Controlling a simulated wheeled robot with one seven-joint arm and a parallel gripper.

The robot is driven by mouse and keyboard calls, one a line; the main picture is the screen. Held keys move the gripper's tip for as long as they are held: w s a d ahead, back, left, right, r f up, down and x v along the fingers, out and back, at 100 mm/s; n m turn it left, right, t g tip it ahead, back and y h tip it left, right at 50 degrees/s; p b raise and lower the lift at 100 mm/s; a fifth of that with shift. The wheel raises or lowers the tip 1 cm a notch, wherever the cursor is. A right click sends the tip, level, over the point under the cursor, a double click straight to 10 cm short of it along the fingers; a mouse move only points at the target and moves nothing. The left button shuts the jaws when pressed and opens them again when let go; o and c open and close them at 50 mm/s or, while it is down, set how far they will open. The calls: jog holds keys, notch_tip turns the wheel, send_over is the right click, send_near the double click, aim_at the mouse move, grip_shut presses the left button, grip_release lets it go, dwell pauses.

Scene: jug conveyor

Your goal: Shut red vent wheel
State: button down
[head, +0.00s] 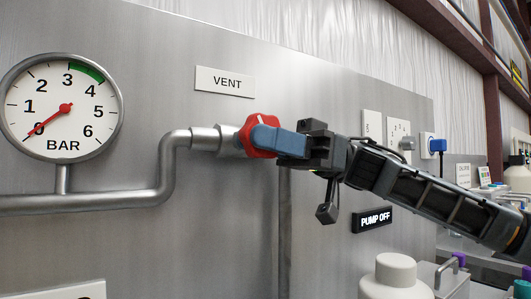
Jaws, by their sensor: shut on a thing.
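The red vent wheel (246,133) sits at the end of a grey pipe (160,185), just below a white plate marked VENT (225,82). My gripper (266,138) reaches in from the right, and its blue fingers are shut on the wheel. The near finger hides part of the wheel, and the far finger is hidden. A white line shows on the wheel's upper rim.
A pressure gauge (62,107) marked BAR stands at the left, its red needle near 0. A sign reads PUMP OFF (375,220). A white jug (394,277) stands below my arm. A blue plug (437,146) sits on the panel's right side.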

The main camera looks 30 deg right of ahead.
jog(key=shift+f+y+b, duration=0.15)
jog(key=shift+y+b, duration=0.6)
jog(key=shift+y, duration=0.45)
jog(key=shift+a, duration=0.1)
jog(key=c, duration=1.3)
grip_release()
jog(key=shift+b+v, duration=0.65)
jog(key=shift+v, duration=3.25)
